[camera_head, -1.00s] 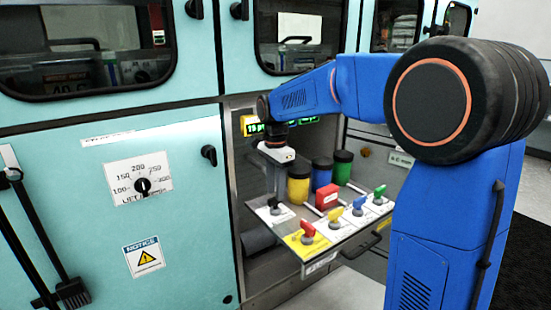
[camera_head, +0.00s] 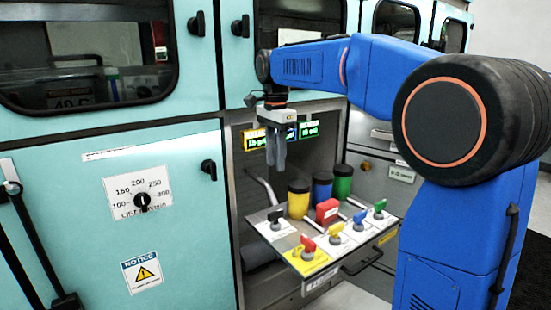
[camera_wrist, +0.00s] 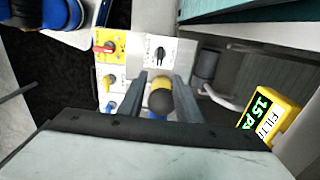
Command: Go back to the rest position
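My gripper (camera_head: 276,152) hangs pointing down in the head view, in front of the open bay and above the back of the pulled-out panel. Nothing shows between its fingers, and it is clear of the knobs and canisters. In the wrist view my two fingers (camera_wrist: 163,95) stand apart with a gap. The yellow canister (camera_wrist: 160,98) with a dark top shows below and between them, at a distance. The same yellow canister (camera_head: 298,202) stands at the back of the panel in the head view.
Blue (camera_head: 322,188) and green (camera_head: 342,184) canisters stand behind. Lit displays (camera_head: 256,140) hang near my gripper. A teal cabinet (camera_head: 90,230) fills the left.

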